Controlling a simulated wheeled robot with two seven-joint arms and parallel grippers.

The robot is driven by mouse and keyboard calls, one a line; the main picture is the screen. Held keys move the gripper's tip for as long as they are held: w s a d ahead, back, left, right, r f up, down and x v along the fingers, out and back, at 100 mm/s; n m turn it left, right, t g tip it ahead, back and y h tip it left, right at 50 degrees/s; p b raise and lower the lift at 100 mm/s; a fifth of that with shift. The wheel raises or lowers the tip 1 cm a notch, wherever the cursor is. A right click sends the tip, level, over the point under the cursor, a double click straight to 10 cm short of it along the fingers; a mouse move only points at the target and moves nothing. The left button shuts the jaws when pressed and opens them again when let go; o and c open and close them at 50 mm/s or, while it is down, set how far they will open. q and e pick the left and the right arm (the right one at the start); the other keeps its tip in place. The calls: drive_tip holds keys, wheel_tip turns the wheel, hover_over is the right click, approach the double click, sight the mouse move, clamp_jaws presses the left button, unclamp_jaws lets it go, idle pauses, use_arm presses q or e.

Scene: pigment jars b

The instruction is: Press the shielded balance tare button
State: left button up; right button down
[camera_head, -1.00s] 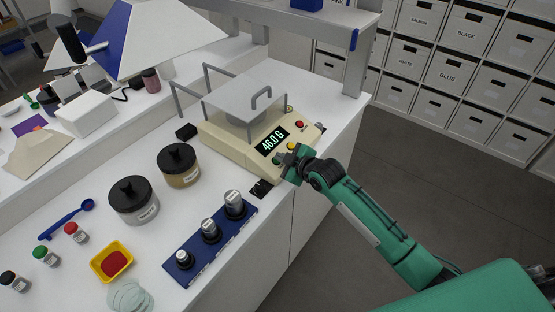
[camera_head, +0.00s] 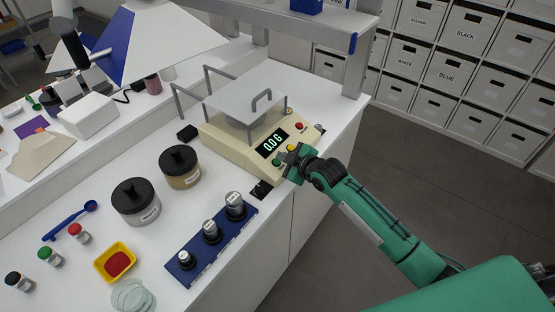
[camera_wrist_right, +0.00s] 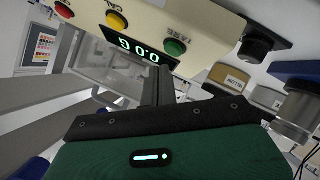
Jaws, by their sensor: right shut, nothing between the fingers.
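The cream shielded balance (camera_head: 222,139) stands at the right end of the bench, with a clear shield over its pan. Its display (camera_head: 273,142) reads 0.0 G. The green button (camera_head: 277,162), labelled TARE, sits beside the display; it also shows in the right wrist view (camera_wrist_right: 175,47). The yellow CAL button (camera_wrist_right: 117,20) and a red button (camera_wrist_right: 64,9) are in the same row. My right gripper (camera_head: 285,162) is shut and empty at the balance's front panel. Its fingertips are close to the green button; I cannot tell whether they touch. My left gripper is out of view.
A blue block with several metal weights (camera_head: 211,233) lies in front of the balance. Two black-lidded jars (camera_head: 136,201) stand to its left. A yellow tray (camera_head: 114,263) with red powder is farther left. The grey shelf post (camera_head: 354,68) rises behind.

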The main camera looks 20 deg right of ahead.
drive_tip(key=r+p, duration=0.1)
drive_tip(key=r, duration=0.1)
drive_tip(key=s+d+r+p, duration=0.1)
drive_tip(key=p, duration=0.1)
drive_tip(key=r+p, duration=0.2)
drive_tip(key=shift+s+d+r, duration=0.15)
drive_tip(key=shift+s+r, duration=0.15)
drive_tip(key=shift+s, duration=0.05)
idle(0.6)
